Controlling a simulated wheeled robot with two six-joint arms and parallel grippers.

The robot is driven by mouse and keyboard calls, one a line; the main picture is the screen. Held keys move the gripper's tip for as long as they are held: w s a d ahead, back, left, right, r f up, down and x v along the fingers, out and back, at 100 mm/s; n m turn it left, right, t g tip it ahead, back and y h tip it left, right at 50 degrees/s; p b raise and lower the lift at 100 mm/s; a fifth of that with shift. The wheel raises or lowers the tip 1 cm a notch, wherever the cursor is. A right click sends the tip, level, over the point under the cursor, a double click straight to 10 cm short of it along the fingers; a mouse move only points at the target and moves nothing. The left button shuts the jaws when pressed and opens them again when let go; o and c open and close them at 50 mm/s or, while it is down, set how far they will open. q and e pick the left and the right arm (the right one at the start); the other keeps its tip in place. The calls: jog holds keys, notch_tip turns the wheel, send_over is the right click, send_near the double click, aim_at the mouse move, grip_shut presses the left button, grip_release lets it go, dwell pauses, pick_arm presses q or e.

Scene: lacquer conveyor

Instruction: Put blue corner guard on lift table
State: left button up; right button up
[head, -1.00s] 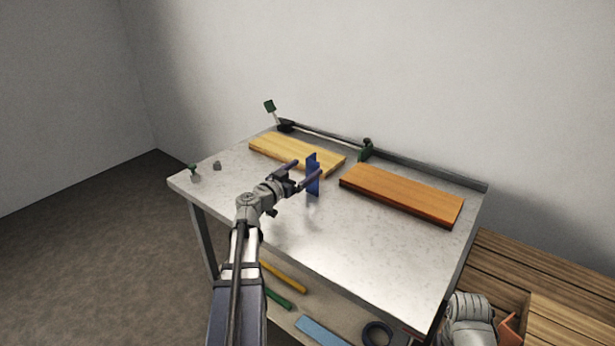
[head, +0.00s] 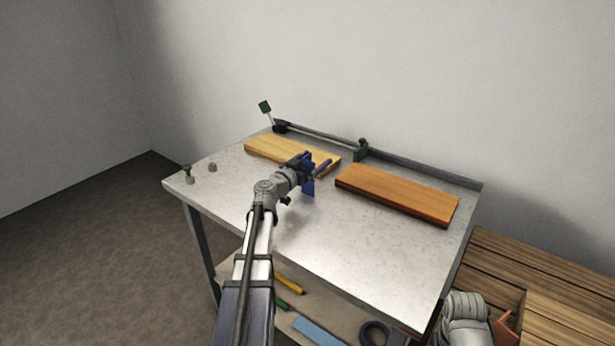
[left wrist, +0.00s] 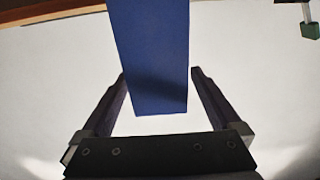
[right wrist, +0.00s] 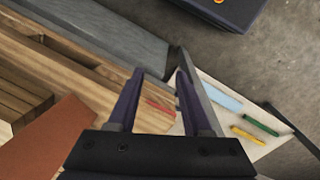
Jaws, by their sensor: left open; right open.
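The blue corner guard (head: 308,187) stands upright on the grey metal tabletop (head: 330,235), close to the yellow-brown board, and my left gripper partly hides it in the head view. In the left wrist view the blue guard (left wrist: 155,60) shows between the two fingers, with a gap on each side. My left gripper (head: 312,166) is open around it; the wrist view shows both fingers (left wrist: 159,72) apart. My right gripper (right wrist: 158,75) is open and empty at the table's right side, over wood slats. I cannot tell which surface is the lift table.
A yellow-brown board (head: 290,153) and an orange-brown board (head: 398,193) lie on the tabletop by the back rail (head: 420,174). A slatted wooden surface (head: 540,270) and an orange piece (head: 505,328) are at right. The tabletop's front is clear.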

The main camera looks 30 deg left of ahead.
pick_arm(q)
grip_shut()
dwell(0.8)
